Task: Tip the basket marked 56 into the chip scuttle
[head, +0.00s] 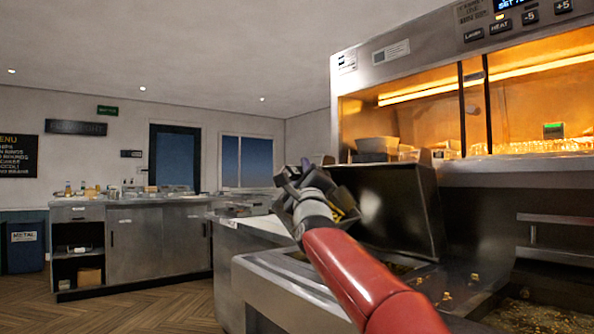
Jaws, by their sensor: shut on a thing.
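My gripper (318,190), at the end of my red arm, is in the middle of the head view. It is shut, and its fingertips are partly hidden. A dark, box-shaped basket (395,205) is just right of it, tilted up on its side above the counter. My gripper appears to hold it by the near left side; the handle and any number are not readable. The chip scuttle (475,310) is the steel well at the lower right, with golden chips in its bottom. Several loose pieces lie on the steel below the basket.
A lit heated cabinet (465,110) with food and boxes stands above the scuttle at the right. Steel counters (160,240) with jars are at the back left, beside a blue bin (25,248). The wooden floor at the left is clear.

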